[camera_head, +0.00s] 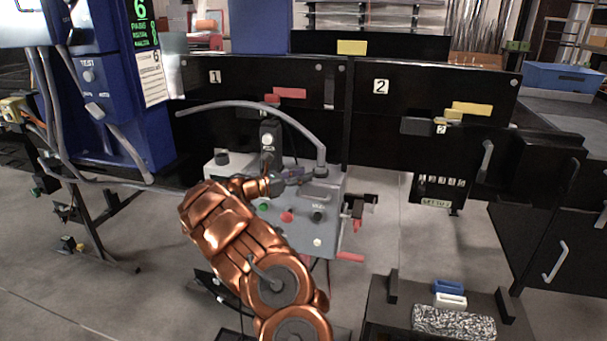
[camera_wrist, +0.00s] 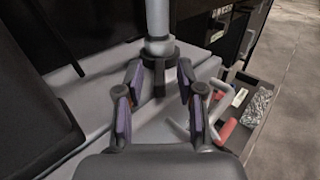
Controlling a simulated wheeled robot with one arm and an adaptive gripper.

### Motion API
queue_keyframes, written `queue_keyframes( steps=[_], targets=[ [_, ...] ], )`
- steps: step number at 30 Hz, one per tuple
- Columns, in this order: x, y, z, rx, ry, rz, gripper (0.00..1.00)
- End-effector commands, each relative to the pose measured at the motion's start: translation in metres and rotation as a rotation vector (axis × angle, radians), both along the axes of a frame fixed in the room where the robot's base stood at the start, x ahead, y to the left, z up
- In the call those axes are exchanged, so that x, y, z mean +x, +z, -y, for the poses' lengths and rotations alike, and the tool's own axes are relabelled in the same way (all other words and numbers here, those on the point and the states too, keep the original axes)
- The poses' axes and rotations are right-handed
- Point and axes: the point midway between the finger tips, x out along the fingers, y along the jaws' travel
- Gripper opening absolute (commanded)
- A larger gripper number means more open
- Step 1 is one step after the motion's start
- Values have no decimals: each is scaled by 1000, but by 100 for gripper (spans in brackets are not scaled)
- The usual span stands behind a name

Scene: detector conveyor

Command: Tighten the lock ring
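The lock ring (camera_wrist: 160,52) looks like a dark collar around the foot of a grey vertical pipe (camera_wrist: 157,18) in the wrist view, with a dark tab hanging below it. My gripper (camera_wrist: 158,72) is open, with one purple-padded finger on each side of the collar and tab. I cannot tell whether the pads touch it. In the head view, my gripper (camera_head: 300,177) is at the top of a grey machine box (camera_head: 275,222), beside the foot of the curved grey pipe (camera_head: 321,140). The ring is too small to make out clearly there.
The box carries red and green buttons and a red-handled crank (camera_head: 350,257) on its right side. Black panels marked 1 and 2 (camera_head: 430,100) stand behind. A blue cabinet (camera_head: 120,90) is at left. A dark table (camera_head: 380,315) with small blocks is at front right.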

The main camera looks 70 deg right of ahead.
Motion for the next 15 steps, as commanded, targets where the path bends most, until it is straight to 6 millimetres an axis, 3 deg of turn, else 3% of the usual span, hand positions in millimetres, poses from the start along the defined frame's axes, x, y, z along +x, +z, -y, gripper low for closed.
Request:
queue_keyframes(
  steps=[15],
  targets=[
    [-6, 0, 8, 1, 1, 1, 34]
  ],
)
